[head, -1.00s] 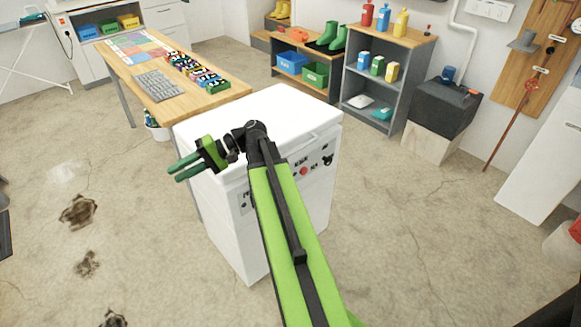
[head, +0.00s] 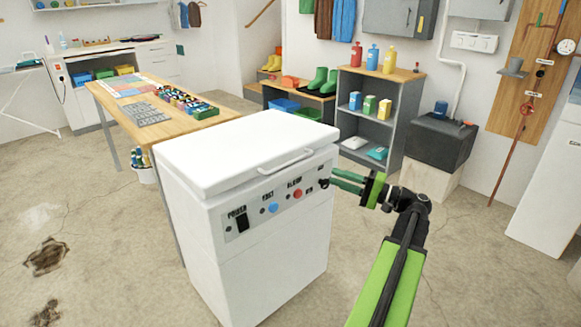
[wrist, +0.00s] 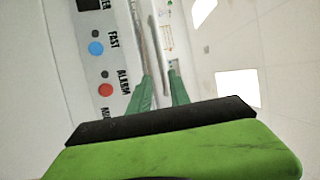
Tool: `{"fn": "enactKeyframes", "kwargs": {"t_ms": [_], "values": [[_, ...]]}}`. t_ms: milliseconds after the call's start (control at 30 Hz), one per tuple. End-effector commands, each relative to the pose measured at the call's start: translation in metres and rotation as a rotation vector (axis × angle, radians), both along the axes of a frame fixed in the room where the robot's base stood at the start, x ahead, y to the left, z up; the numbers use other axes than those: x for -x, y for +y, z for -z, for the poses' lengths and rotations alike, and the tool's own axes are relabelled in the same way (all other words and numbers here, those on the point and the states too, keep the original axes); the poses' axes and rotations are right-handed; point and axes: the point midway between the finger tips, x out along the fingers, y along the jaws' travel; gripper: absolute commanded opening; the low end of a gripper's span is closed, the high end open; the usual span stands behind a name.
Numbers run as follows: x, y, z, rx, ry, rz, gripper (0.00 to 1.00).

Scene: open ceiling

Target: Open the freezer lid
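The white chest freezer (head: 268,255) stands in the middle of the head view, with its lid (head: 235,150) down. A pale bar handle (head: 287,162) runs along the lid's front edge. My gripper (head: 335,178) is by the right end of the front panel, right of the handle and slightly lower in the picture. Its green fingers point left. In the wrist view my gripper (wrist: 160,84) is open, its fingers apart with nothing clearly held. The grey handle bar (wrist: 153,50) runs ahead of the fingertips; whether they touch it I cannot tell.
The front panel carries a black power switch (head: 242,221), a blue button (head: 273,208) and a red button (head: 297,194). A wooden table (head: 212,121) stands close behind the freezer at left. A grey shelf (head: 382,125) stands behind. Floor at left is open.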

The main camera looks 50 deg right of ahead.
Motion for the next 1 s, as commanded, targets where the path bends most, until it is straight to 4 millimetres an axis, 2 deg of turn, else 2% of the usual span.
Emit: {"fn": "enactKeyframes", "kwargs": {"t_ms": [300,533,700,1000], "values": [[-0.075,0.027,-0.012,0.0,0.0,-0.005,0.23],[-0.124,0.043,-0.018,0.0,0.0,-0.006,0.23],[-0.144,0.049,-0.019,0.001,0.0,-0.004,0.23],[-0.148,0.051,-0.019,0.0,0.0,-0.003,0.23]]}}
